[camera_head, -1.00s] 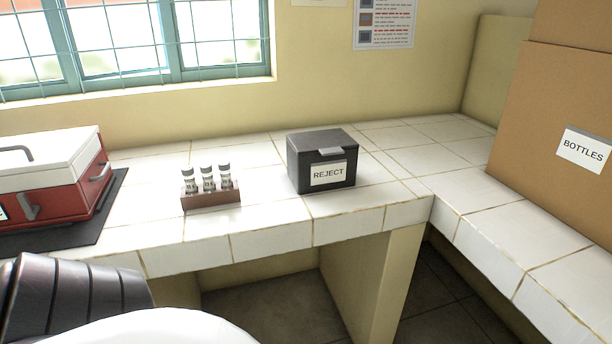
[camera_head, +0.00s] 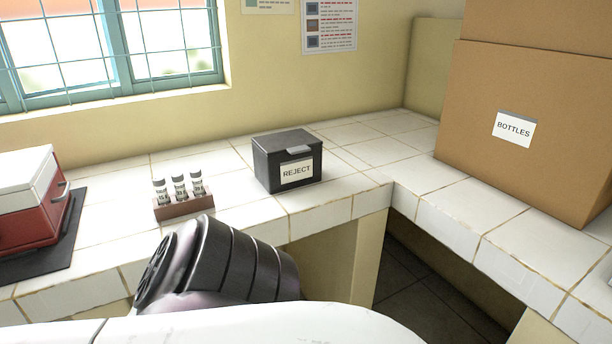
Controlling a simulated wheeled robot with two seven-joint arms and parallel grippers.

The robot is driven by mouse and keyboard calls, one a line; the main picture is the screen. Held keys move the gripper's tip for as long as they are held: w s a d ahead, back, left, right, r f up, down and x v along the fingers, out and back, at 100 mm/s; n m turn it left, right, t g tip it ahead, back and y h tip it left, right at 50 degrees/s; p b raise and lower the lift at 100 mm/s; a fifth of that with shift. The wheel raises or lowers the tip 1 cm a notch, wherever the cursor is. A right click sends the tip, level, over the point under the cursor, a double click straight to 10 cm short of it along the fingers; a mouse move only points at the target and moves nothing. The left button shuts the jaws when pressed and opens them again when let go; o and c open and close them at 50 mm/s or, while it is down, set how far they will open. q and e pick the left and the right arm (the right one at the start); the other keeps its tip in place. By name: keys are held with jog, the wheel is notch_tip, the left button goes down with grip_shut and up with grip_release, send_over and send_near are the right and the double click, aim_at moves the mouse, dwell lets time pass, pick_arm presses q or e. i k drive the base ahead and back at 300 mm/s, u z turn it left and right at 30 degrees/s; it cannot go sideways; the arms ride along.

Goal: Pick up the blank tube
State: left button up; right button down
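Three capped tubes stand upright in a small brown rack (camera_head: 184,208) on the white tiled counter. The left tube (camera_head: 160,191), the middle tube (camera_head: 179,188) and the right tube (camera_head: 197,184) have pale bodies with dark marks. The marks are too small to read, so I cannot tell which tube is blank. My own arm, with a dark ribbed joint and a white link, crosses the bottom of the view in front of the counter. Neither gripper shows.
A black lidded box labelled REJECT (camera_head: 287,162) stands right of the rack. A red and white cooler box (camera_head: 30,198) sits on a dark mat (camera_head: 62,254) at left. Cardboard boxes labelled BOTTLES (camera_head: 480,110) stand at right. Counter between rack and cooler is clear.

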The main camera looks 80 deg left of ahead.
aim_at(159, 182)
jog(key=k, duration=1)
jog(key=u, duration=0.35)
